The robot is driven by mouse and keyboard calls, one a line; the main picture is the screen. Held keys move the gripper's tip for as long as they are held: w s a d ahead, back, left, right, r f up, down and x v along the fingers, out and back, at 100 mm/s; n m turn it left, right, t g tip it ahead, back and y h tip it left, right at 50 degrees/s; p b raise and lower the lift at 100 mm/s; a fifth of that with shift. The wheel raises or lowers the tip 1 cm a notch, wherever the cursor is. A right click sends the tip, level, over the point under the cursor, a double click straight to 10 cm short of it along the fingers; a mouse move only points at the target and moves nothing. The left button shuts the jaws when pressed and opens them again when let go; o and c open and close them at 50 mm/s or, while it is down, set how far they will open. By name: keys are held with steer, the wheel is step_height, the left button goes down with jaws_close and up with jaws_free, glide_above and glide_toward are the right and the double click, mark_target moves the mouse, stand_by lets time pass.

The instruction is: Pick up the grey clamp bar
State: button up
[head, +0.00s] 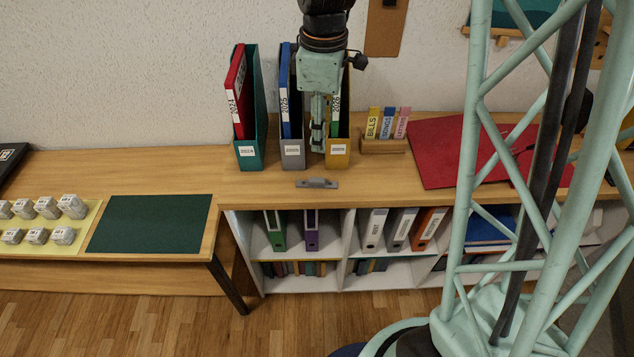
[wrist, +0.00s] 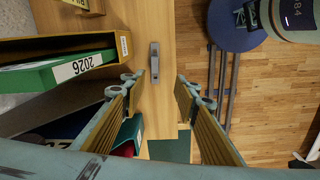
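The grey clamp bar (head: 317,183) lies flat near the front edge of the wooden cabinet top (head: 225,185), in front of the file boxes. It has a raised middle and also shows in the wrist view (wrist: 154,62), near the top centre. My gripper (head: 318,145) hangs pointing down in front of the grey and yellow boxes, above and behind the bar, apart from it. In the wrist view my gripper (wrist: 159,84) has its two fingers spread wide with nothing between them. The bar lies beyond the fingertips there.
Teal (head: 250,140), grey (head: 291,150) and yellow (head: 338,160) file boxes with binders stand close behind the bar. Small labelled blocks in a wooden holder (head: 384,145) and a red mat (head: 440,150) are to the right. The cabinet top around the bar is clear.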

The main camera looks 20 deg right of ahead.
steer(key=shift+n, duration=0.8)
steer(key=f, duration=0.1)
steer(key=w+f, duration=0.1)
steer(key=f, duration=0.1)
steer(key=w+f, duration=0.1)
steer(key=f, duration=0.1)
steer(key=shift+w+f, duration=0.15)
steer(key=shift+w, duration=0.05)
steer(key=shift+f, duration=0.1)
steer(key=b, duration=0.1)
glide_above(317, 179)
steer(key=shift+f, duration=4.2)
steer(key=shift+s, duration=0.1)
steer(key=shift+f+b, duration=0.4)
steer(key=shift+f, duration=2.2)
steer(key=c, duration=0.8)
